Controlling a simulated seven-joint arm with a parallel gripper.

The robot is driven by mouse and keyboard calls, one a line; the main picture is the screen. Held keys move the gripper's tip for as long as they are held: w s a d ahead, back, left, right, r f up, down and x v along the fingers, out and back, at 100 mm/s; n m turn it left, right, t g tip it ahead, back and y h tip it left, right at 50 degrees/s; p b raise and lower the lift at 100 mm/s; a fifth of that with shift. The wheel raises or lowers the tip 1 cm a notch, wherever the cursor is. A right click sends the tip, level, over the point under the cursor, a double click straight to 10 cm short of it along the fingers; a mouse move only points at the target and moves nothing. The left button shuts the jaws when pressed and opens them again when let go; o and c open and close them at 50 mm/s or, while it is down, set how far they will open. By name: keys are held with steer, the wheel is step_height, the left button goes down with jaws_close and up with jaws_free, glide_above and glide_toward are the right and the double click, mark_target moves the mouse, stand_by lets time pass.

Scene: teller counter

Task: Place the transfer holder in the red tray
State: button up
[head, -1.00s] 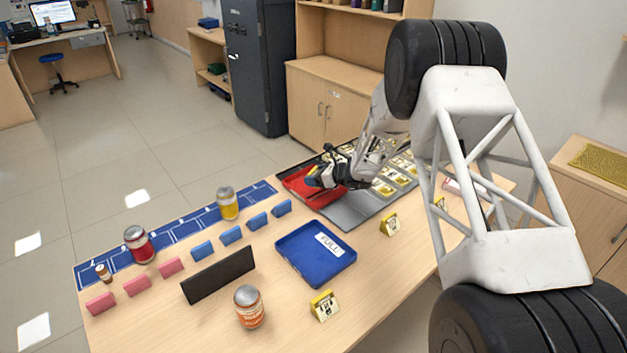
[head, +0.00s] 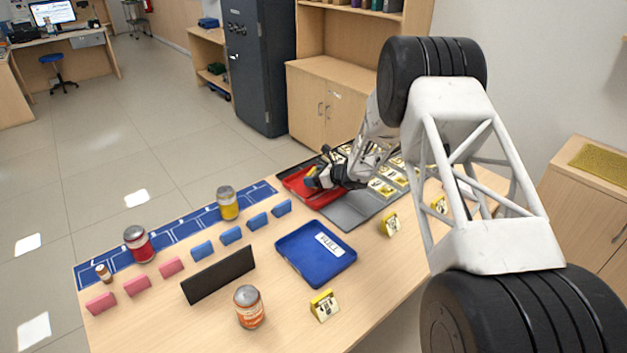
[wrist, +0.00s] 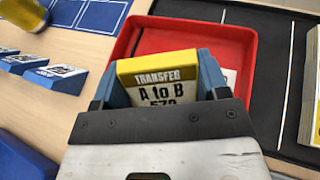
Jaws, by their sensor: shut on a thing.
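The transfer holder (wrist: 158,80) is a yellow-topped piece with a white face reading "TRANSFER A to B", seen in the wrist view. My gripper (wrist: 160,88) is shut on it, with a blue finger on each side. The red tray (wrist: 240,42) lies behind and around the holder in the wrist view. In the head view my gripper (head: 318,178) is over the red tray (head: 298,181). The holder's lower part is hidden by my gripper, so I cannot tell whether it touches the tray floor.
A blue tray labelled "FULL" (head: 305,262) stands in front of the red tray. A dark mat with several yellow-and-white cards (head: 381,187) lies to the right. Blue blocks (head: 257,222), a yellow can (head: 228,204) and a black divider (head: 219,275) stand to the left.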

steer(key=shift+f, duration=0.65)
steer(key=shift+f, duration=0.3)
steer(key=o, duration=0.9)
steer(key=shift+r, duration=0.4)
steer(key=v, duration=1.2)
